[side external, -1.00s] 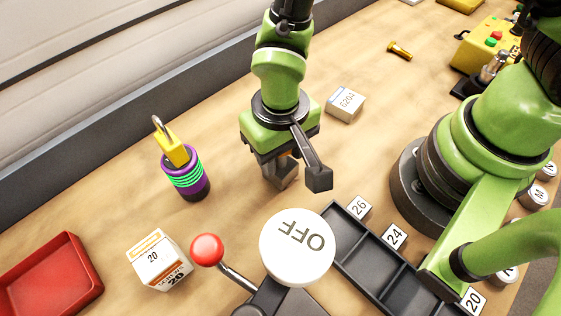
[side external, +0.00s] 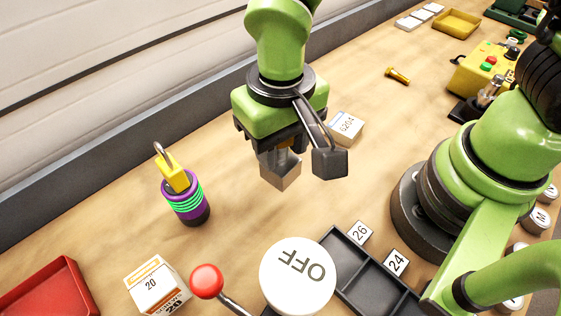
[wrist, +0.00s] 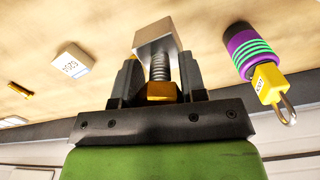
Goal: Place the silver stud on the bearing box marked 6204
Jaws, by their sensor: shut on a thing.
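My gripper (side external: 282,146) is shut on the silver stud (side external: 281,172) and holds it above the bench. In the wrist view the stud (wrist: 157,38) shows a blocky silver head and a threaded shank between my fingers (wrist: 160,75). A brass-coloured piece (wrist: 162,91) shows at the shank's palm end; I cannot tell if it is part of the stud. The bearing box marked 6204 (side external: 347,128) is small and white. It lies on the bench behind and right of my gripper, apart from the stud. It also shows in the wrist view (wrist: 72,62), at left.
A purple-and-green cylinder (side external: 187,206) with a yellow padlock (side external: 174,178) stands at left. In front are a box marked 20 (side external: 157,287), a red-knobbed lever (side external: 207,280), a white OFF disc (side external: 297,277) and a dark divided tray (side external: 345,256). A brass bolt (side external: 397,76) lies farther back.

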